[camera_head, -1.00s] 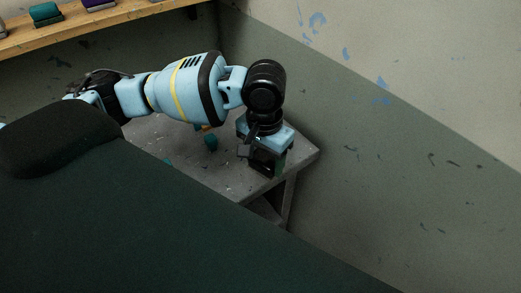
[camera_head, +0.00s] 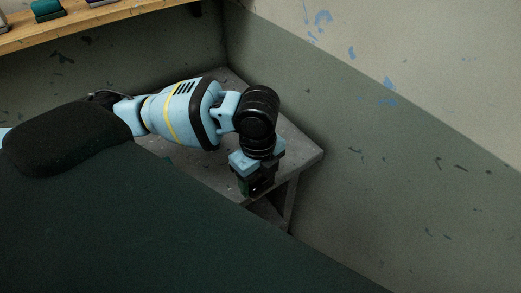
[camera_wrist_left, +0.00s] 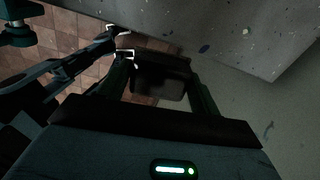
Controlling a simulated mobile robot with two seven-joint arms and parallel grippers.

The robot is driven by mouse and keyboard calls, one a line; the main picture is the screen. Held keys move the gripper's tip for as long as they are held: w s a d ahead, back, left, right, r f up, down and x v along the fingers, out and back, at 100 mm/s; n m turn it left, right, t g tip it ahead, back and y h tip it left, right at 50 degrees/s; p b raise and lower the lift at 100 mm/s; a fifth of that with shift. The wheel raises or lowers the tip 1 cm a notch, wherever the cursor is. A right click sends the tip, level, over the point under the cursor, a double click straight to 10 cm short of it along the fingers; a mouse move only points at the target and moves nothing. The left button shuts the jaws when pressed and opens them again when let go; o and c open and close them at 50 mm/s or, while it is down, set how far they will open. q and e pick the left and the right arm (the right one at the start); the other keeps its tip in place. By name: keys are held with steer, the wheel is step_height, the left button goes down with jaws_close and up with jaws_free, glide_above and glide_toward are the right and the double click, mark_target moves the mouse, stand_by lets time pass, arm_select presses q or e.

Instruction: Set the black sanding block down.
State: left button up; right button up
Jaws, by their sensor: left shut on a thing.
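My left gripper (camera_head: 258,189) points down by the near edge of the grey table (camera_head: 303,145), close to its right corner. In the left wrist view its two fingers (camera_wrist_left: 160,88) are shut on the black sanding block (camera_wrist_left: 160,76), a dark block with a lighter grey face. In the head view the block is hard to tell from the dark fingers. In the wrist view the tabletop (camera_wrist_left: 235,25) lies beyond the block, and tiled floor (camera_wrist_left: 68,35) shows to the left. I cannot tell whether the block touches the table. My right gripper is not in view.
Walls (camera_head: 400,170) stand behind and right of the table. A wooden shelf (camera_head: 95,20) with several coloured blocks is at upper left. The table's right corner is bare.

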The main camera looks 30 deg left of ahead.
arm_select(q)
steer(key=shift+s+f+m, duration=0.1)
steer(key=shift+m, duration=0.6)
